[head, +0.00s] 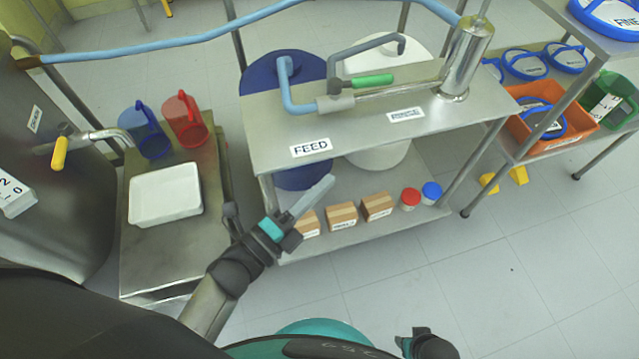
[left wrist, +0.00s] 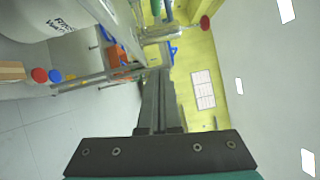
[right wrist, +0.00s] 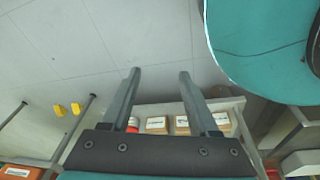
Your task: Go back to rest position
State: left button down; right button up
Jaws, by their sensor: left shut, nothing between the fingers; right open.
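My left gripper (head: 318,194) is shut and empty. In the head view it is in front of the steel feed table (head: 290,120), near its lower shelf and pointing up to the right. In the left wrist view its fingers (left wrist: 158,80) lie together with nothing between them. My right gripper (right wrist: 158,75) is open and empty in the right wrist view. Its two fingers stand apart over the floor, with the lower shelf beyond. In the head view only part of my right arm (head: 428,345) shows at the bottom edge, and its fingers are hard to make out.
The lower shelf holds small boxes (head: 341,215), a red-lidded jar (head: 410,199) and a blue-lidded jar (head: 432,192). A steel cart at left carries a white tray (head: 165,193), a blue jug (head: 150,135) and a red jug (head: 187,122). Floor (head: 540,280) at right is clear.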

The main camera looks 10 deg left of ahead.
pick_arm(q)
jog(key=shift+s+a, duration=0.1)
jog(key=shift+s, duration=0.15)
jog(key=shift+f, duration=0.1)
jog(key=s+a+f+n+g+y+p, duration=0.1)
jog(key=a+f+n+g+y, duration=0.15)
jog(key=f+n, duration=0.35)
jog(key=s+a+f+n+g+y, duration=0.1)
jog(key=s+a+f+n+y, duration=0.15)
jog(key=f, duration=0.55)
jog(key=a+f+n+g+y+p, duration=0.1)
jog(key=a+f+n+g+y, duration=0.15)
jog(key=a+f+n, duration=0.4)
jog(key=s+a+f+n+g+y+p, duration=0.1)
jog(key=s+a+f+n+g, duration=0.1)
jog(key=s+f+n+g, duration=0.2)
jog(key=s+a+f+n+g+y+p, duration=0.1)
jog(key=s+a+f+n+g+y, duration=0.1)
jog(key=s+f, duration=0.8)
jog(key=s+a+n+g, duration=0.1)
jog(key=s+n+g, duration=0.1)
jog(key=s, duration=0.4)
jog(key=shift+f+n, duration=0.3)
pick_arm(e)
jog(key=s+d+f, duration=0.1)
jog(key=s+d, duration=0.3)
jog(key=s, duration=0.2)
jog(key=shift+s+f, duration=0.2)
jog(key=shift+s, duration=0.05)
